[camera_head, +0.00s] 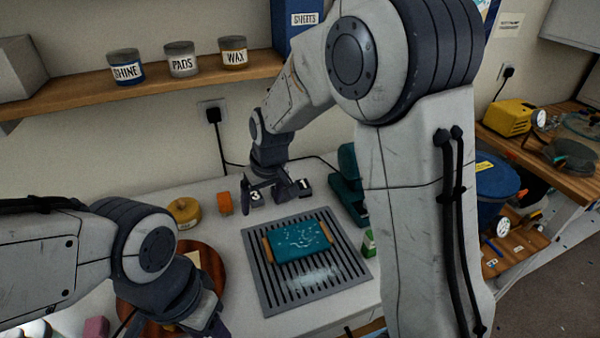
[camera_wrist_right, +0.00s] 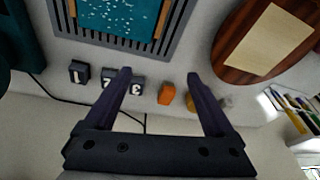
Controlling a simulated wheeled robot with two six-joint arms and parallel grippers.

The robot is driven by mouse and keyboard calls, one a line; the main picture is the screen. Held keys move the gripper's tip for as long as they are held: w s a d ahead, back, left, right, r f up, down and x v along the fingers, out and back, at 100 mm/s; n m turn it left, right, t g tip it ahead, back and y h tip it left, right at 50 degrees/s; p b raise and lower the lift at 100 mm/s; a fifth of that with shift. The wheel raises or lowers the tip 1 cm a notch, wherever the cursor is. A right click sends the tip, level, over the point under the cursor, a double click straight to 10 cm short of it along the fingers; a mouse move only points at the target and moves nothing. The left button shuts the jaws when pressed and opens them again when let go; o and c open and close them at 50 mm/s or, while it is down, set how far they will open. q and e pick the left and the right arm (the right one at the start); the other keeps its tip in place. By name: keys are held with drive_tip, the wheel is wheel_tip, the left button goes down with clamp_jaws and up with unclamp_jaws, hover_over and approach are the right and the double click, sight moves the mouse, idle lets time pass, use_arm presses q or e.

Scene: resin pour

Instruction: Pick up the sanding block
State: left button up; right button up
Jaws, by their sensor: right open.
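A small upright orange block (camera_head: 225,203) stands on the pale bench near the wall and looks like the sanding block, though I cannot be sure. In the right wrist view the orange block (camera_wrist_right: 166,93) shows between the two fingers, beyond their tips and apart from them. My right gripper (camera_head: 267,192) is open and empty, over the numbered cubes just right of the orange block; its fingers (camera_wrist_right: 158,75) frame the view. My left gripper (camera_head: 212,328) is at the bottom edge, mostly cut off, so its jaws do not show.
Dark numbered cubes (camera_head: 305,188) stand close beside the orange block. A yellow-brown round container (camera_head: 184,212) is on its other side. A slatted grey tray (camera_head: 262,285) bears a teal board (camera_head: 300,242). A round wooden board (camera_head: 128,290) and a pink block (camera_head: 96,327) lie left.

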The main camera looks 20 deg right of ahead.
drive_tip(key=w+d+f+m+t+p, duration=0.1)
drive_tip(key=w+d+f+m+p, duration=0.1)
drive_tip(key=w+d, duration=0.7)
drive_tip(key=m+h, duration=0.1)
approach(304, 184)
wheel_tip(304, 184, down, 4)
drive_tip(key=shift+w+a+r+t+p, duration=0.15)
drive_tip(key=shift+t+p, duration=0.15)
drive_tip(key=shift+p, duration=0.7)
drive_tip(key=shift+f, duration=0.25)
drive_tip(key=shift+w+f+p, duration=0.3)
drive_tip(key=shift+f+p, duration=0.1)
drive_tip(key=shift+p, duration=0.05)
drive_tip(key=p+x, duration=0.1)
drive_tip(key=x, duration=0.2)
drive_tip(key=shift+w+p, duration=0.15)
drive_tip(key=shift+p, duration=0.2)
drive_tip(key=shift+w+f, duration=0.25)
drive_tip(key=shift+f, duration=0.3)
use_arm(q)
wheel_tip(304, 184, up, 8)
use_arm(e)
drive_tip(key=shift+c, duration=0.3)
